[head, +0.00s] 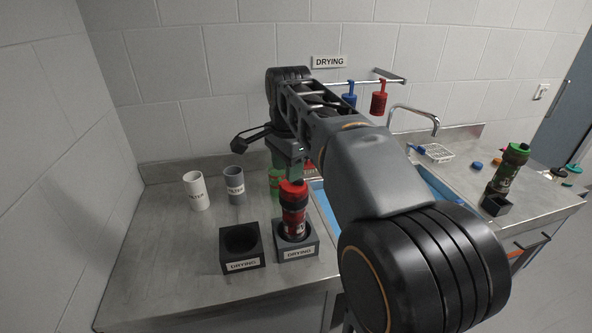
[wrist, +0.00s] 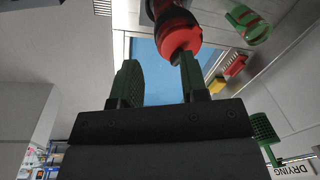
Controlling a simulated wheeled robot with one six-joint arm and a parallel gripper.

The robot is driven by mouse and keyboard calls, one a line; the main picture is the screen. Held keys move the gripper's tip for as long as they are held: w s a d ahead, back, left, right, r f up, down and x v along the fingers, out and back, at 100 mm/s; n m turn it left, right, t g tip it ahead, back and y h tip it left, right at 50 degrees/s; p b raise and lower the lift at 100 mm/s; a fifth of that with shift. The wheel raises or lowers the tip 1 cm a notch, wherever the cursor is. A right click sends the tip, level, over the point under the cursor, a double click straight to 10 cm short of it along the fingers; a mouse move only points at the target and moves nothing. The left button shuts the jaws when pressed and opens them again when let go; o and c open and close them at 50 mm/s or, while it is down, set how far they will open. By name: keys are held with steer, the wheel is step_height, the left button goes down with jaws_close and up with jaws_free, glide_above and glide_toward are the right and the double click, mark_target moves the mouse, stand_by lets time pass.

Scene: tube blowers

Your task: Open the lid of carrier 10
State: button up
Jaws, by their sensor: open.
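A carrier with a red lid (head: 292,188) and a red and black body (head: 294,218) stands upright in a black holder labelled DRYING (head: 297,248). I cannot read a number on it, so I cannot tell whether it is carrier 10. Another carrier, with a green lid (head: 517,150), stands in a right-hand holder.
An empty DRYING holder (head: 242,259) stands left of the filled one. A white cup (head: 196,190) and grey cup (head: 234,186) stand behind. A green item (head: 274,178) is partly hidden by my arm. A blue sink (head: 440,186) lies right; hanging blue and red items (head: 379,98) are behind.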

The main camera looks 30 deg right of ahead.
steer(key=w+d+r+m+g, duration=0.1)
steer(key=w+d+r+m, duration=0.4)
steer(key=m, duration=0.4)
steer(key=f, duration=0.4)
steer(key=f+b, duration=0.1)
steer(key=f, duration=0.2)
steer(key=s+f, duration=0.1)
steer(key=f, duration=0.3)
steer(key=shift+a+f, duration=0.3)
steer(key=shift+a, duration=0.1)
jaws_close()
